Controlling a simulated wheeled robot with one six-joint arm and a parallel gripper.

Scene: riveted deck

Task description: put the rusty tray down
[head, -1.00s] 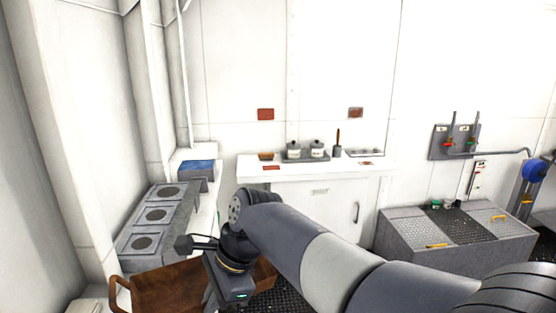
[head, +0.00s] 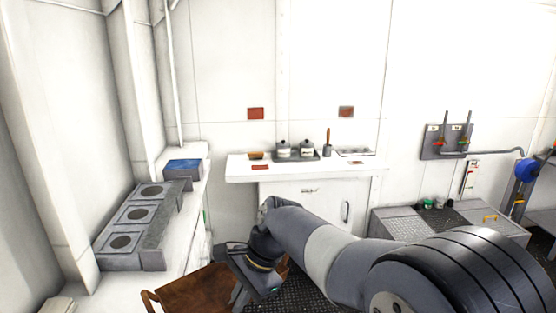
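The rusty tray (head: 200,292) is brown-orange with a raised loop handle at its left end. It shows at the bottom of the head view, and its near part is cut off by the frame edge. My gripper (head: 248,282) is at the tray's right part, pointing down. Its fingertips are hidden by its own body, but the tray has moved together with it, so it is shut on the tray. The tray overlaps the front of the white left counter (head: 190,258) in the picture; I cannot tell whether it touches it.
A grey block with three round openings (head: 146,222) and a blue-topped box (head: 183,170) stand on the left counter. A grey chest (head: 400,222) stands right. Bare counter shows in front of the grey block.

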